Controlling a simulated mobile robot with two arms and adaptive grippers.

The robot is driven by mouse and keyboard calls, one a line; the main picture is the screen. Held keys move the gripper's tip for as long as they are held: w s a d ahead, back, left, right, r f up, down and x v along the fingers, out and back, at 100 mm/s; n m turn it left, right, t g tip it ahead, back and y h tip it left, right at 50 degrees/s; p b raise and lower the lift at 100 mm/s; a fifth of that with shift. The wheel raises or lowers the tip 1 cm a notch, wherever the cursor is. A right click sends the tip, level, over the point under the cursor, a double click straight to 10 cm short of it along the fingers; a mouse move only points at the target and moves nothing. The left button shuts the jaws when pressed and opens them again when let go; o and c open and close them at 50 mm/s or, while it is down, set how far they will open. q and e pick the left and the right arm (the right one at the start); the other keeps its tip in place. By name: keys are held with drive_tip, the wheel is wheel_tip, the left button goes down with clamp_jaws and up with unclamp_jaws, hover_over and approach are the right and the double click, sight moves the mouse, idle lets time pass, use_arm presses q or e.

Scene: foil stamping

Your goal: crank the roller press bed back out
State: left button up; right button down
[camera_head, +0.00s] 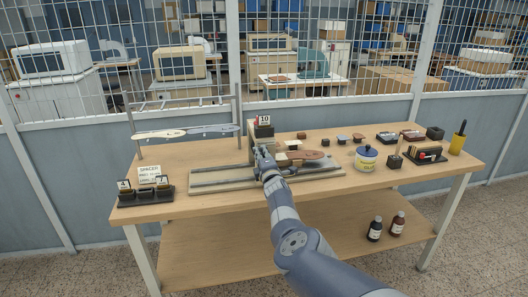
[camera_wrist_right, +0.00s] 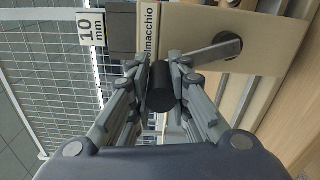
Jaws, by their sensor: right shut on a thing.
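The roller press (camera_head: 263,130) stands on the wooden table, with a "10 mm" block on its top. Its bed (camera_head: 218,182) lies along a base with rails and sticks out to both sides of the press. A brown leather piece (camera_head: 311,155) lies on the right part of the bed. My right gripper (camera_head: 264,168) is at the front of the press. In the right wrist view, my right gripper (camera_wrist_right: 160,88) is shut on the black crank handle (camera_wrist_right: 159,98), in front of the press side plate (camera_wrist_right: 190,30). My left gripper is not in view.
A white and blue jar (camera_head: 366,158), a tray with a red item (camera_head: 428,155) and a yellow cup (camera_head: 457,144) stand on the right of the table. A dark holder with cards (camera_head: 146,194) stands at the left. Two bottles (camera_head: 375,229) stand on the lower shelf.

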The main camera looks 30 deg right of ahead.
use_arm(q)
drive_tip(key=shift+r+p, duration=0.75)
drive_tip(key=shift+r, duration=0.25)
use_arm(e)
drive_tip(key=shift+s+d+r+m, duration=0.1)
drive_tip(key=shift+d+r+m, duration=0.15)
drive_tip(key=shift+d+m, duration=0.45)
drive_tip(key=shift+s+d+r+m, duration=0.1)
drive_tip(key=shift+d+r+m, duration=0.15)
drive_tip(key=shift+d+m, duration=0.45)
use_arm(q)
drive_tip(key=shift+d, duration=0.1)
use_arm(e)
drive_tip(key=shift+a, duration=0.15)
drive_tip(key=c, duration=1.5)
unclamp_jaws()
drive_tip(key=shift+c, duration=0.2)
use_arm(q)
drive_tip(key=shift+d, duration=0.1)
